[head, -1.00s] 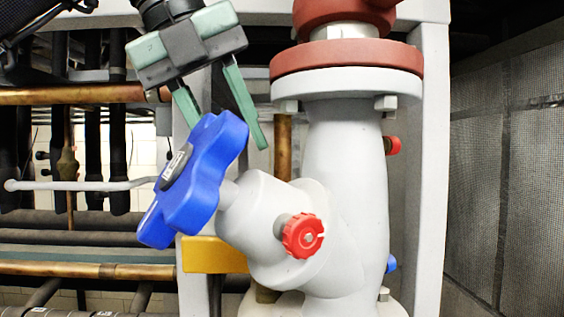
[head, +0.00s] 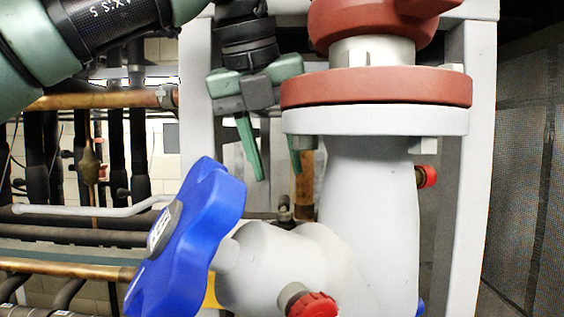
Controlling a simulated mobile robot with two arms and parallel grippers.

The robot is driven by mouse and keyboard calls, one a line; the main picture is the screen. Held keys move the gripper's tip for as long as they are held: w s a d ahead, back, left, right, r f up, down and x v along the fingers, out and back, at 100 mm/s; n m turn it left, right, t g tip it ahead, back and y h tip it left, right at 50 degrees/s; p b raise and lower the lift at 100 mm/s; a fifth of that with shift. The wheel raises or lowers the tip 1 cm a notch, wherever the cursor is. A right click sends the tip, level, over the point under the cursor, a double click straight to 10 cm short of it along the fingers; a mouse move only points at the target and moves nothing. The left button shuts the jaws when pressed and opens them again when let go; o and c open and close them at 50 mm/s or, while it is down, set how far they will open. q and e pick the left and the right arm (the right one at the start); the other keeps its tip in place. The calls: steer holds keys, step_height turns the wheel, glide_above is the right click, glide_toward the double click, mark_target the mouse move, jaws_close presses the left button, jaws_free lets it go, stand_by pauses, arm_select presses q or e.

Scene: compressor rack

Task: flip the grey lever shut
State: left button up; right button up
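A light grey rod with a rounded left end, which looks like the grey lever (head: 95,211), runs roughly level at the left. Its right end passes behind the blue handwheel, so its pivot is hidden. My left gripper (head: 279,175) hangs from the top with its green fingers pointing down, apart and empty. It is to the right of the visible lever and beside the white pipe body, above a small metal fitting (head: 285,208). It does not visibly touch the lever. My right gripper is not in view.
The large blue handwheel (head: 190,240) and grey valve body (head: 285,260) with a red cap (head: 313,304) fill the front. A red and white flange (head: 375,100) stands right of the gripper. Copper (head: 70,268) and dark pipes lie behind. A mesh panel (head: 525,180) closes the right.

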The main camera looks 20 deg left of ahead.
mark_target(283, 198)
arm_select(q)
steer(key=x, duration=0.4)
steer(key=shift+s+a+f+p, duration=0.15)
steer(key=shift+f+p, duration=0.15)
steer(key=shift+f, duration=0.15)
jaws_close()
stand_by(1.1)
